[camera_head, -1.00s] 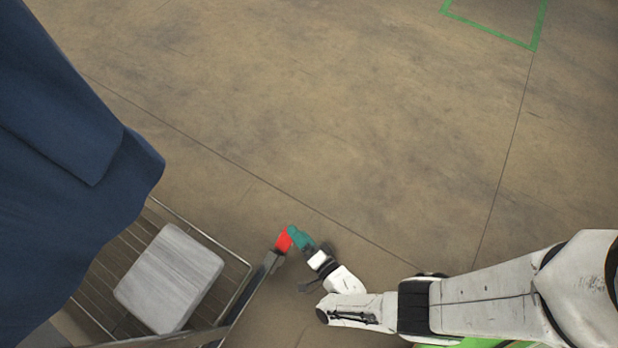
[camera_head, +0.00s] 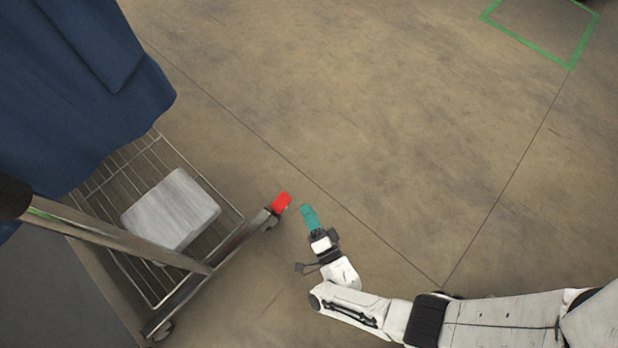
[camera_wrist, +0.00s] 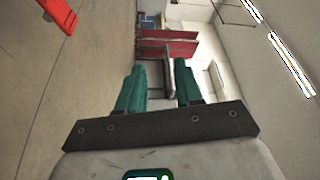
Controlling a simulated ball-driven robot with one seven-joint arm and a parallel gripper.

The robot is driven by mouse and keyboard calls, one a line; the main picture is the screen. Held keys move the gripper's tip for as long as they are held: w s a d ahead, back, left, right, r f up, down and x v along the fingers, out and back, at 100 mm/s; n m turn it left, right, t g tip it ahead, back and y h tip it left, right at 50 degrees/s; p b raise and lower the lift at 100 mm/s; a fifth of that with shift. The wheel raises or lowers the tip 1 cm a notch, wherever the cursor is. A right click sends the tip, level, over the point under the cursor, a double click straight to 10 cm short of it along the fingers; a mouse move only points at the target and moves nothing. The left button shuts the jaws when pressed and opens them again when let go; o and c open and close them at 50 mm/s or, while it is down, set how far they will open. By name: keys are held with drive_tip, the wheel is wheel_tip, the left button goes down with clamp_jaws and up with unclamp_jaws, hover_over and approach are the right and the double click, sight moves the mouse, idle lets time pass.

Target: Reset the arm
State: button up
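My gripper (camera_head: 309,217) has teal fingers and hangs over the bare floor at the end of my white arm, in the lower middle of the head view. In the wrist view my gripper (camera_wrist: 160,80) shows its two fingers apart with nothing between them. The red pedal (camera_head: 281,202) on the end of the rack's base bar lies just left of the fingertips, with a small gap in the head view. A red piece also shows at the upper left of the wrist view (camera_wrist: 57,14).
A wheeled metal rack (camera_head: 235,243) stands at the left. Its wire shelf (camera_head: 152,158) carries a pale grey block (camera_head: 172,210). A dark blue garment (camera_head: 75,95) hangs above. A green floor outline (camera_head: 530,45) lies at the upper right. The middle floor is clear.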

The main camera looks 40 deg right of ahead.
idle(0.3)
drive_tip(key=w+a+r+n+g+y, duration=0.2)
drive_tip(key=w+a+n+g+y, duration=0.45)
drive_tip(key=a+n+y, duration=0.2)
drive_tip(key=s+d+r+n+g+h+p, duration=0.1)
drive_tip(key=s+d+r+n+g+h, duration=0.25)
drive_tip(key=s+d+r+g, duration=0.4)
drive_tip(key=s+d+r+n+g+h, duration=0.2)
drive_tip(key=s+d+r+n+g, duration=0.25)
drive_tip(key=s+d+r, duration=0.65)
wheel_tip(320, 180, up, 30)
drive_tip(key=s+p, duration=0.2)
drive_tip(key=p, duration=3)
drive_tip(key=shift+d+r, duration=0.2)
drive_tip(key=shift+d, duration=0.15)
